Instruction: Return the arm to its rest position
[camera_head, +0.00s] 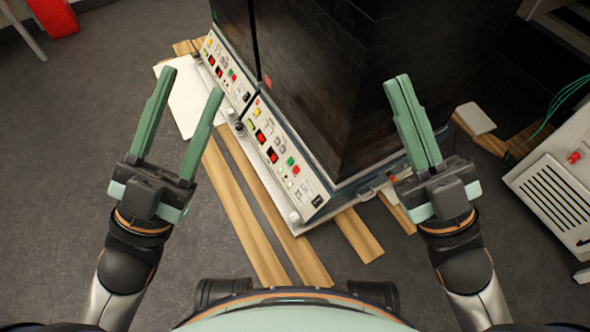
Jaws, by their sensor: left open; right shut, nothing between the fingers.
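My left gripper (193,82) is raised at the left, with its two green fingers spread apart and nothing between them. It appears in front of the grey floor and a white sheet-like panel. My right gripper (398,80) is raised at the right of the middle, with its two green fingers together and nothing held. It appears in front of the dark shaker bioreactor (310,80). Both arms come up from the bottom corners, roughly mirrored. Whether either gripper touches anything behind it cannot be told from this one view.
The bioreactor's control panels (285,155) have coloured buttons and face me. Wooden slats (235,205) lie under it. A white vented machine (555,185) with green cables stands at the right. A red object (53,15) is at the upper left. The grey floor (60,130) at left is clear.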

